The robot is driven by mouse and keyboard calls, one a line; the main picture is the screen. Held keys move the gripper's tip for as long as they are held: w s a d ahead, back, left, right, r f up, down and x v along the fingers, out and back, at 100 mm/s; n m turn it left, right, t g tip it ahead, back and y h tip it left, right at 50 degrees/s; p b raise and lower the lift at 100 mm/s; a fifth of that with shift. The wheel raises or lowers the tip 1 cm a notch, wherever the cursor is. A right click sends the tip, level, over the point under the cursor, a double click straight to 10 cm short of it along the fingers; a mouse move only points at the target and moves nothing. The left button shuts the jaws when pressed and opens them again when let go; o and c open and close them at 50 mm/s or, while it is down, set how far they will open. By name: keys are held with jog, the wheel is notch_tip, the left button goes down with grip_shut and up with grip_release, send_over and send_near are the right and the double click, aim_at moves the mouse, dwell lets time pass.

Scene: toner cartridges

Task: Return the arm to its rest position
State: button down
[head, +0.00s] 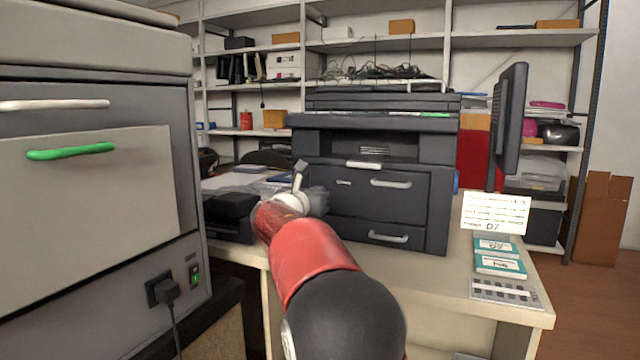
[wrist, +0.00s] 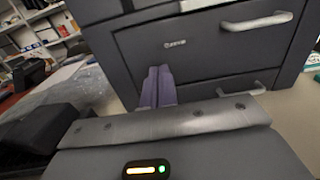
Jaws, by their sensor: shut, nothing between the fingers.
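My red and black arm reaches forward from the bottom of the head view toward the desk. My gripper (wrist: 158,72) shows in the wrist view with its two fingers together, shut and empty, pointing at the front of a dark grey printer (wrist: 205,45). In the head view the printer (head: 375,185) stands on the desk, its drawers closed, and the end of my arm is in front of its left side. The gap between fingertips and printer is hard to judge. The fingers are mostly hidden in the head view.
A large grey machine (head: 90,190) with a green handle stands close on the left. The desk (head: 450,290) holds a dark device (head: 230,212), a monitor (head: 512,120), a label card (head: 495,213) and small boxes (head: 500,265). Shelves (head: 375,43) stand behind. Floor is free at right.

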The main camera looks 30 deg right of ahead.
jog(key=shift+s, duration=0.1)
jog(key=s+a+f+m+g+y, duration=0.2)
jog(key=s+a+f+m, duration=0.15)
jog(key=s+m, duration=0.4)
jog(key=s+a+f+m+g+y, duration=0.1)
jog(key=s+a+f+m+y, duration=0.3)
jog(key=s, duration=0.6)
jog(key=s+a+f+m+g+y, duration=0.1)
jog(key=s+a+f+m+y, duration=0.3)
jog(key=s+a+f+m, duration=0.3)
jog(key=s+a+f+m+g+y, duration=0.1)
jog(key=s+a+f+m+y, duration=0.3)
jog(key=s, duration=1.1)
jog(key=a+f+m, duration=0.3)
jog(key=a+f, duration=0.1)
jog(key=a, duration=0.1)
jog(key=shift+f, duration=0.25)
